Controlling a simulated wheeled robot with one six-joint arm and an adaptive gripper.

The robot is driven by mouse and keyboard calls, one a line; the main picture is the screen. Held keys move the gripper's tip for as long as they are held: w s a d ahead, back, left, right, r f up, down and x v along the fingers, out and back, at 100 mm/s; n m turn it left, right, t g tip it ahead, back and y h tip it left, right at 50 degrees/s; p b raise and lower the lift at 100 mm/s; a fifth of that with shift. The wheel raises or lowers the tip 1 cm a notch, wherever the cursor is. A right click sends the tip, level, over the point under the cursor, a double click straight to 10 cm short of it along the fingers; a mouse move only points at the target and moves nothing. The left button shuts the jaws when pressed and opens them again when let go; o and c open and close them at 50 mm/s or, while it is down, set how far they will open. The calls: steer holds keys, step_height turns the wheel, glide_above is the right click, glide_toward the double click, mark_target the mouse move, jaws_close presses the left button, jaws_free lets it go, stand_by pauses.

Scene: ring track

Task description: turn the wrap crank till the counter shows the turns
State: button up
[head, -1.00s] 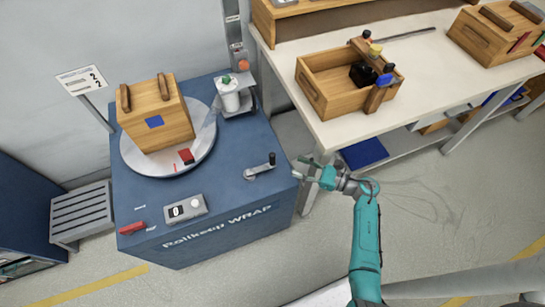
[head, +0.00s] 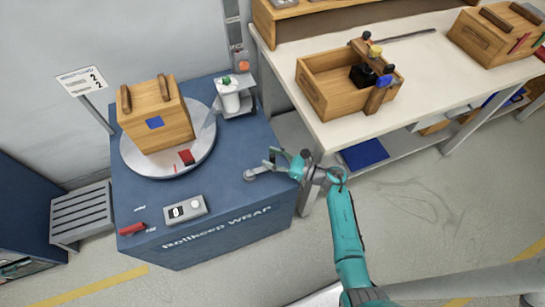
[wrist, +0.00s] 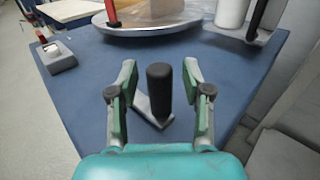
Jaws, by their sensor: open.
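The wrap crank's dark upright handle (wrist: 159,92) stands between my open fingers in the wrist view, apart from both of them. Its grey arm (wrist: 150,116) lies low over the blue machine top. In the head view the crank's hub (head: 250,175) shows, while my gripper (head: 272,159) partly hides the handle. The counter (head: 184,208) sits at the machine's front edge and seems to read 0. A card (head: 84,80) on a post shows a 2 at its right side. A wooden crate (head: 157,115) with a blue patch stands on the round turntable (head: 133,159).
A red handle (head: 131,229) lies at the machine's front left corner. A white roll (head: 230,99) stands on a bracket behind the crank. A workbench (head: 340,130) with an open wooden box (head: 320,100) stands to the right. Floor is clear at front right.

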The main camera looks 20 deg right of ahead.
jaws_close()
steer(key=shift+s+h, duration=0.2)
steer(key=shift+h, duration=0.1)
